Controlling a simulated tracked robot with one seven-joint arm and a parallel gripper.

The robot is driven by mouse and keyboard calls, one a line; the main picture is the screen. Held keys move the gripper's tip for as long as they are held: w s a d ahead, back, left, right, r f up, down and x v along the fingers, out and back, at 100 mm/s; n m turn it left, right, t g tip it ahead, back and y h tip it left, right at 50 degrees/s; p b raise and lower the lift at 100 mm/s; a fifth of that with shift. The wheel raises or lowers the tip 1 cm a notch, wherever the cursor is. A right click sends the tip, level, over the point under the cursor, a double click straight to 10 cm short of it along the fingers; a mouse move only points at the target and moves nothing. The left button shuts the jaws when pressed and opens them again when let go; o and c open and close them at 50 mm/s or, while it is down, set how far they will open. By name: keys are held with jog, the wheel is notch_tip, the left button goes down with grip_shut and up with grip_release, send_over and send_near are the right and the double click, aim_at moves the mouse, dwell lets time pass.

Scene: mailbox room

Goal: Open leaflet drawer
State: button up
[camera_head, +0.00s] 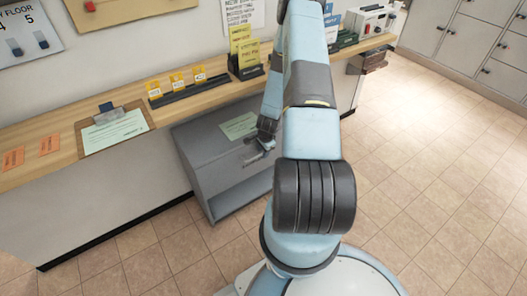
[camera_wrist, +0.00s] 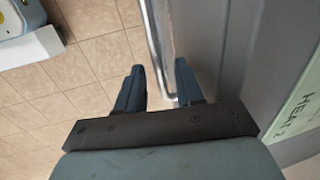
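A grey box-like unit (camera_head: 205,148), apparently the leaflet drawer, stands against the counter front with a pale green sheet (camera_head: 239,126) on its face. My gripper (camera_head: 262,147) is at its right part, just below the sheet. In the wrist view my gripper (camera_wrist: 160,70) has its two fingers apart, with a thin metal handle bar (camera_wrist: 154,45) running along the gap between them. I cannot tell whether the fingers touch the bar. The grey face (camera_wrist: 210,45) and the green sheet (camera_wrist: 296,105) lie to the right. My arm hides the unit's right side in the head view.
The wooden counter (camera_head: 55,150) holds a clipboard (camera_head: 115,130), orange cards, yellow card holders (camera_head: 176,84) and leaflet stands (camera_head: 244,55). Tiled floor (camera_head: 440,160) is clear at the right. Grey lockers (camera_head: 470,40) line the back right.

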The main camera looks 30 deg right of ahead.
grip_shut()
dwell(0.4)
jog(key=shift+s, duration=0.15)
